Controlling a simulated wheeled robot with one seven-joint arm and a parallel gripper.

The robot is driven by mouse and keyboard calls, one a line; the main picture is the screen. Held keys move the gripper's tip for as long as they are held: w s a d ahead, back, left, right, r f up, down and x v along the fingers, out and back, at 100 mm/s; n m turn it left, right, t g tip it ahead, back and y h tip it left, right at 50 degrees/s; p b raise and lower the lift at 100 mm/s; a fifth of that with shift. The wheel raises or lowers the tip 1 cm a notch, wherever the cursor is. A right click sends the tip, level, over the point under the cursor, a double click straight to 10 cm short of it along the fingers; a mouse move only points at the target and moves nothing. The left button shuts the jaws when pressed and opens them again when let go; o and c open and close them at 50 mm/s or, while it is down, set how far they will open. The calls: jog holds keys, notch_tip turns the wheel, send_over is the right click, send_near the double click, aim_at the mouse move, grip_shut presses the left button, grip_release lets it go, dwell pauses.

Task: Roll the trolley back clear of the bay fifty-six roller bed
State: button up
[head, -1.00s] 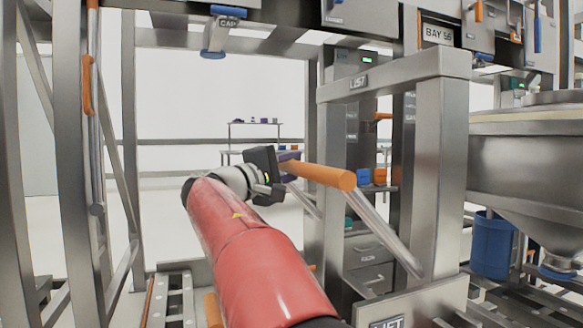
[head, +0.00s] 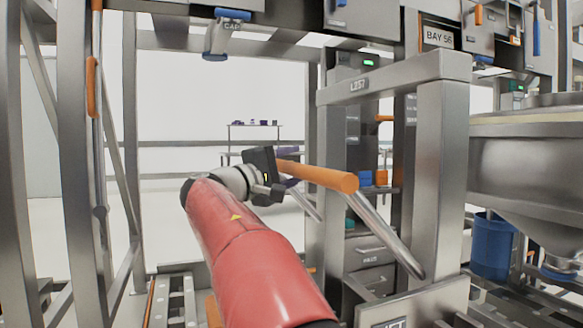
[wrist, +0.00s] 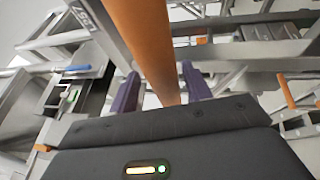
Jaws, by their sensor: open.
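The trolley is a steel upright frame (head: 453,170) marked LIFT, with an orange push handle (head: 325,177) on slanted rods. It stands before the steel bay structure, whose sign reads BAY 56 (head: 438,37). My gripper (head: 270,178) is at the left end of the handle. In the wrist view, the purple fingers of my gripper (wrist: 160,82) are apart, one on each side of the orange handle (wrist: 145,40). Whether they touch it cannot be told. Roller beds show low at the left (head: 175,303) and right; which belongs to the bay is unclear. The trolley's wheels are out of view.
A steel hopper (head: 530,165) and a blue drum (head: 492,245) stand at the right. Steel posts (head: 72,170) with an orange handle rise at the left. A shelf (head: 255,124) stands far back, with open pale floor before it.

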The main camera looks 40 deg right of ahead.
jog(key=shift+f, duration=0.1)
jog(key=v, duration=0.8)
